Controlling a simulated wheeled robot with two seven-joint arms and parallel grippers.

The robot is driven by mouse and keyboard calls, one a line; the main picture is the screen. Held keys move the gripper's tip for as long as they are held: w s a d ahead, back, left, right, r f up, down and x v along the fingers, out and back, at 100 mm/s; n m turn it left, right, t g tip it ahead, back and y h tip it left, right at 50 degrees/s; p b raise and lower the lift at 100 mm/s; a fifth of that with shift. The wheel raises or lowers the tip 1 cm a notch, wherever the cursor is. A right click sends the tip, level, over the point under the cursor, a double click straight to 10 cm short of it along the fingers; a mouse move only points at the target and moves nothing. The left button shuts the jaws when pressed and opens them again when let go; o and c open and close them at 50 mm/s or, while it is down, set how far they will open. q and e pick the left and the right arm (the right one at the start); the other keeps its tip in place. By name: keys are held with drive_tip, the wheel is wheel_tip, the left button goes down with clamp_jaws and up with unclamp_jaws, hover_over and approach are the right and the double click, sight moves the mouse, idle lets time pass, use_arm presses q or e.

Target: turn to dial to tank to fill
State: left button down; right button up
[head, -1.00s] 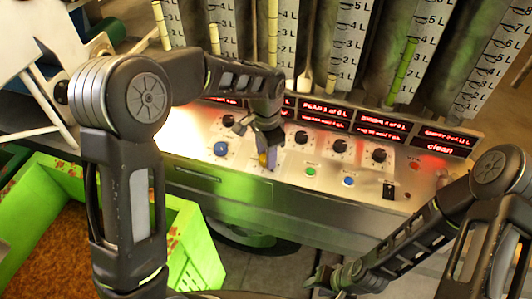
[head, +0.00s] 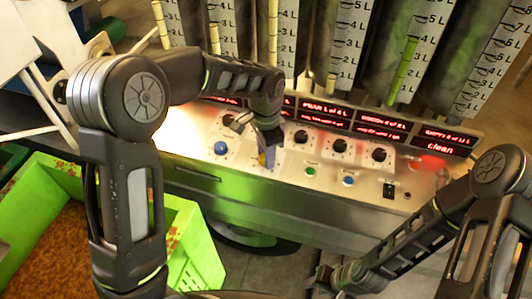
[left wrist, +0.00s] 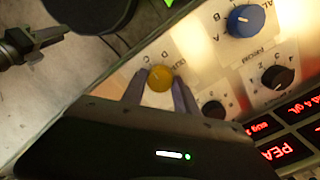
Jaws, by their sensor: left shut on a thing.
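The yellow dial (head: 262,159) is on the sloped metal control panel (head: 190,150), partly hidden by my left gripper (head: 266,158) in the head view. In the left wrist view the yellow dial (left wrist: 159,78) sits between the two fingers of my left gripper (left wrist: 158,88), which is shut on it. Letters, C and D among them, are printed around the dial. Measuring tanks with litre scales (head: 340,38) stand behind the panel. My right gripper (head: 328,279) is low in front of the panel, away from it; its jaw opening is too small to read.
A blue dial (head: 221,148) is left of the yellow one. Black knobs (head: 340,146) stand under red displays (head: 383,123). Green (head: 310,171) and blue (head: 348,180) buttons and a black switch (head: 389,189) lie right. A green crate (head: 190,240) is at lower left.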

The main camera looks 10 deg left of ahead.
use_arm(q)
drive_tip(key=m, duration=0.4)
drive_tip(key=shift+m, duration=2)
drive_tip(key=c, duration=0.9)
unclamp_jaws()
drive_tip(key=shift+r, duration=0.1)
wheel_tip(320, 180, up, 8)
drive_tip(key=shift+f+b, duration=0.15)
drive_tip(key=shift+b, duration=0.65)
